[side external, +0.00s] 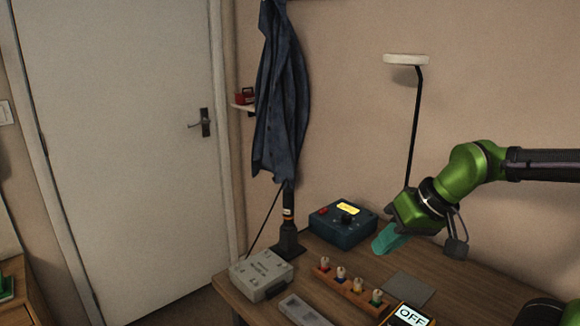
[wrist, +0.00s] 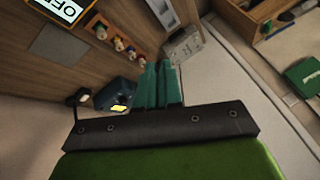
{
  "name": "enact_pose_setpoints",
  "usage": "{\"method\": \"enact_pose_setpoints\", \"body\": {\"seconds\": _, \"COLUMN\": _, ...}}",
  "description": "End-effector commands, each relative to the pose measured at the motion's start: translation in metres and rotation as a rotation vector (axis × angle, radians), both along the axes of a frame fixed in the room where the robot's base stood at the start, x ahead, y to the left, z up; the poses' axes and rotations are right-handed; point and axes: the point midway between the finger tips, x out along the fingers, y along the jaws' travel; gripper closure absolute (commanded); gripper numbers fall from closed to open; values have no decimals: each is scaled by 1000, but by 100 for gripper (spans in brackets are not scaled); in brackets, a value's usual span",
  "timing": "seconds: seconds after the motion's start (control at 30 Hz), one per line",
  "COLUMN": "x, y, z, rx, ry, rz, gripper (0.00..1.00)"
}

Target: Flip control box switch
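A dark teal box (side external: 343,224) with a lit yellow display, a black knob and a red button stands at the back of the table. It also shows in the wrist view (wrist: 113,94), left of my fingers. A pale grey box (side external: 262,273) with small lettering and raised corner parts sits at the table's left edge, and in the wrist view (wrist: 183,46) it lies beyond my fingertips. I cannot tell a switch lever on either box. My gripper (side external: 380,248) has teal fingers held together, empty, right of the teal box. The fingers also show in the wrist view (wrist: 158,66).
A wooden rack with several coloured pegs (side external: 349,286), a light grey tray (side external: 303,309), a flat grey plate (side external: 408,288) and a yellow-edged "OFF" display (side external: 411,316) occupy the front. A lamp (side external: 412,130) and a stand with a hanging blue garment (side external: 280,100) rise behind.

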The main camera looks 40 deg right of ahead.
Motion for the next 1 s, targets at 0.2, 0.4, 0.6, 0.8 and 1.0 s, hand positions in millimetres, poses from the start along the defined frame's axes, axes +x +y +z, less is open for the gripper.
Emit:
{"method": "enact_pose_setpoints", "body": {"seconds": 0.2, "x": 66, "y": -31, "z": 10, "rx": -21, "ry": 81, "rz": -39, "gripper": 100}}
{"method": "enact_pose_setpoints", "body": {"seconds": 0.4, "x": 131, "y": -68, "z": 13, "rx": -59, "ry": 137, "rz": -31, "gripper": 100}}
{"method": "enact_pose_setpoints", "body": {"seconds": 0.6, "x": 194, "y": -113, "z": 3, "rx": -107, "ry": 187, "rz": 1, "gripper": 100}}
{"method": "enact_pose_setpoints", "body": {"seconds": 0.8, "x": 249, "y": -162, "z": -18, "rx": -161, "ry": 229, "rz": 56, "gripper": 100}}
{"method": "enact_pose_setpoints", "body": {"seconds": 1.0, "x": 292, "y": -208, "z": -41, "rx": -224, "ry": 257, "rz": 132, "gripper": 100}}
